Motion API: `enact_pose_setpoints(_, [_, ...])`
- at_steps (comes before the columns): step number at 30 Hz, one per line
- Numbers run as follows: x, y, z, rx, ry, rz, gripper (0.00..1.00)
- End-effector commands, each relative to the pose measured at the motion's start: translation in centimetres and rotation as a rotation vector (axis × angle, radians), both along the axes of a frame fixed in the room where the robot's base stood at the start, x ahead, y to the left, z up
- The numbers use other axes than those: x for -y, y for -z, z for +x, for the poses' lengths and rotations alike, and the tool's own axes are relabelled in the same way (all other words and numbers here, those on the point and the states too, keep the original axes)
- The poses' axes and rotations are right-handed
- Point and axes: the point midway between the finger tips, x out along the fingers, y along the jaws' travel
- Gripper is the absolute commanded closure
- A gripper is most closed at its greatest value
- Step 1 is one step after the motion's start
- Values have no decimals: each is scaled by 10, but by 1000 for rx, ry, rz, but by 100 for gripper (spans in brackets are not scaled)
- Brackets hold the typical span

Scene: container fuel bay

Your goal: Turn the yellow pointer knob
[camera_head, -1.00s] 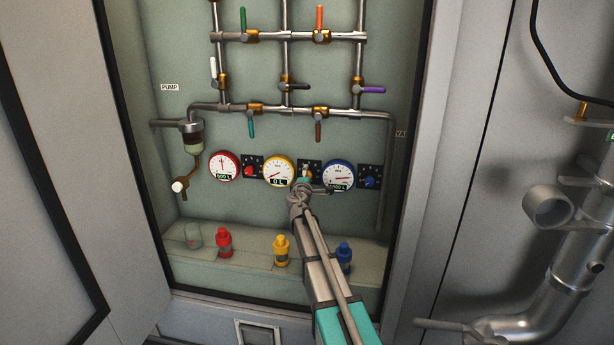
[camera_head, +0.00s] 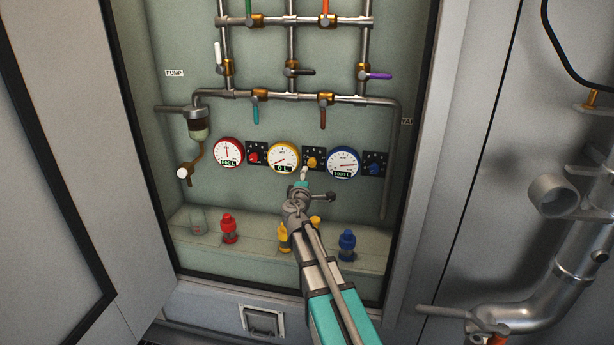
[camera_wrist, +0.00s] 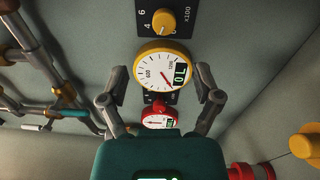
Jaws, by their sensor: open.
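The yellow pointer knob (camera_head: 311,163) sits on a black scale plate (camera_head: 320,154) between the yellow-rimmed and blue-rimmed gauges. The yellow-rimmed gauge (camera_head: 283,157) reads 0 L. My gripper (camera_head: 303,176) is just below the knob in the head view, apart from it. In the wrist view my gripper (camera_wrist: 160,72) is open and empty, its fingers spread on either side of the yellow gauge.
Red-rimmed (camera_head: 228,152) and blue-rimmed (camera_head: 342,163) gauges flank the yellow one, with red (camera_head: 254,158) and blue (camera_head: 376,168) knobs. Pipes with coloured valve handles (camera_head: 255,113) run above. Red (camera_head: 229,228) and blue (camera_head: 347,244) bottles stand on the ledge below.

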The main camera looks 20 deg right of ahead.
Motion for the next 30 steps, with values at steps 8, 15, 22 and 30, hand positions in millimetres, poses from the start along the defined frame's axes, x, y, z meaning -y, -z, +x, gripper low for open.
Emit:
enact_pose_setpoints(8, [0, 0, 0, 0, 0, 0, 18])
enact_pose_setpoints(15, [-1, 0, -1, -17, 5, -31, 18])
enact_pose_setpoints(22, [-5, -1, -4, -104, 25, -178, 18])
enact_pose_setpoints(30, [-12, -1, -9, -274, 61, -451, 18])
